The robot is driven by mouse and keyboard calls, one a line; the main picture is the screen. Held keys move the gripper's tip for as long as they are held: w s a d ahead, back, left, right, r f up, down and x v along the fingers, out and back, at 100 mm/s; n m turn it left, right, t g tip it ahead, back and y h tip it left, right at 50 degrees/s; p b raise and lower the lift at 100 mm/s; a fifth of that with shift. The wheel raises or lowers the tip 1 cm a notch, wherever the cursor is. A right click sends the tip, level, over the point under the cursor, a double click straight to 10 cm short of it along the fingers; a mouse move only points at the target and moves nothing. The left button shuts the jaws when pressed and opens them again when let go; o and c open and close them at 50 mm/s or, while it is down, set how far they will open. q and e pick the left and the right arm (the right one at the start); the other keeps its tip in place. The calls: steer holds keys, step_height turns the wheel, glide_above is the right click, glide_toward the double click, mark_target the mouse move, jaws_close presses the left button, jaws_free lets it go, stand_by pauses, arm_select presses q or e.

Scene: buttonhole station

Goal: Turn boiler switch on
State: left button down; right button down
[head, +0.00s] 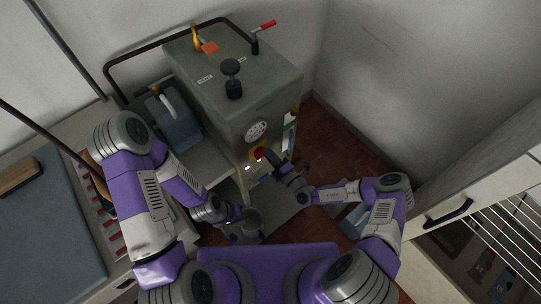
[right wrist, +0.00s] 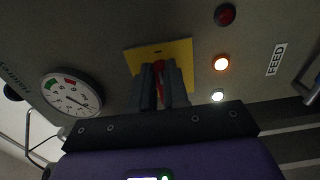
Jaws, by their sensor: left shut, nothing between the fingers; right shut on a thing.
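The boiler (head: 215,80) is a grey box with a round gauge on its front. Its red switch (right wrist: 159,68) sits on a yellow plate (right wrist: 184,52), just below the gauge in the head view. My right gripper (right wrist: 162,85) is shut on the red switch, its dark fingers on either side of it and hiding part of it. In the head view the right gripper (head: 272,158) reaches the boiler front from the right. My left gripper (head: 247,222) is shut and empty, lower down in front of the boiler and apart from it.
Beside the switch are a dark red lamp (right wrist: 225,15), a lit orange lamp (right wrist: 221,63) and a lit white lamp (right wrist: 217,95). The gauge (right wrist: 71,95) is on the other side. A counter stands left, a cabinet with a dark handle (head: 449,213) right.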

stand_by(0.3)
steer(key=c, duration=1.1)
jaws_free()
steer(key=shift+s, duration=0.1)
steer(key=p+v, duration=0.1)
steer(key=v, duration=0.6)
steer(key=shift+s+d, duration=0.15)
